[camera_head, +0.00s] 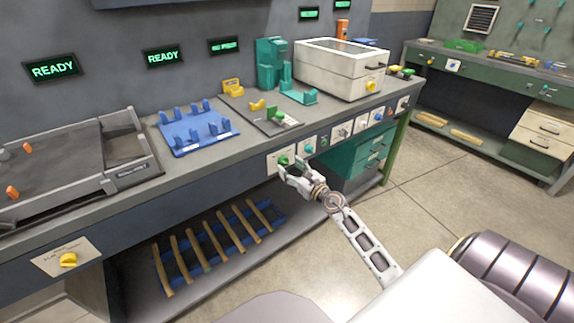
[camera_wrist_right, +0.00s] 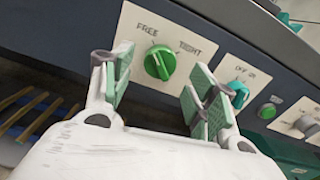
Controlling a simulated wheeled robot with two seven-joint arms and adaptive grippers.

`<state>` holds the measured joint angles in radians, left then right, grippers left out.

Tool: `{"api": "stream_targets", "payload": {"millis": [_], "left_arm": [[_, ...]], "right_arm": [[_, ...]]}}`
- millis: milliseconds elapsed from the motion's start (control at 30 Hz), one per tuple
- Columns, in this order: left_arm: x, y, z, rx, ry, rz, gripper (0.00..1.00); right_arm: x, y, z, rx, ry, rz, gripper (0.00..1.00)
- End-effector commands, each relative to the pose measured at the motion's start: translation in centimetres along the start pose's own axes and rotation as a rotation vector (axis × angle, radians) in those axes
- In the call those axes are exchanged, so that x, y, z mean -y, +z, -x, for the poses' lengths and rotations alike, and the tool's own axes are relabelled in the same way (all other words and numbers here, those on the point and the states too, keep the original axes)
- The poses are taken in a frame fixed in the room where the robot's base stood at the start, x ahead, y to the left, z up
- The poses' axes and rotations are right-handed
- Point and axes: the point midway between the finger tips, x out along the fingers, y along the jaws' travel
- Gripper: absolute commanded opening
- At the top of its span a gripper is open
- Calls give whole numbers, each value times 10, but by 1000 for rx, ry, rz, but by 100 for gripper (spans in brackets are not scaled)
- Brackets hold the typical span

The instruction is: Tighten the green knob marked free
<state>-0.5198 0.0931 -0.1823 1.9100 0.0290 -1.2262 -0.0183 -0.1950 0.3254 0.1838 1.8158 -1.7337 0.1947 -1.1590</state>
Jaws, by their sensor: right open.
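The green knob (camera_wrist_right: 160,63) sits on a cream plate (camera_wrist_right: 143,31) marked FREE and TIGHT on the dark front of the bench. Its pointer line leans up toward the FREE side. In the head view the green knob (camera_head: 284,160) shows just past my right gripper (camera_head: 290,169). In the right wrist view my right gripper (camera_wrist_right: 157,90) is open, with its green-padded fingers to the left and right of the knob, lower in the picture. I see no contact with it. My left gripper is not in view.
Right of the knob is a teal switch (camera_wrist_right: 238,90) on its own plate, then a green button (camera_wrist_right: 267,111) and another dial plate (camera_wrist_right: 300,118). A shelf with wooden slats (camera_head: 215,240) is below. A white box (camera_head: 340,70) stands on the bench. Open floor lies to the right.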

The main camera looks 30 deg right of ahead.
Motion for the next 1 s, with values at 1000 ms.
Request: {"api": "stream_targets", "payload": {"millis": [1000], "left_arm": [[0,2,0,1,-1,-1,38]], "right_arm": [[0,0,-29,0,0,0,39]]}}
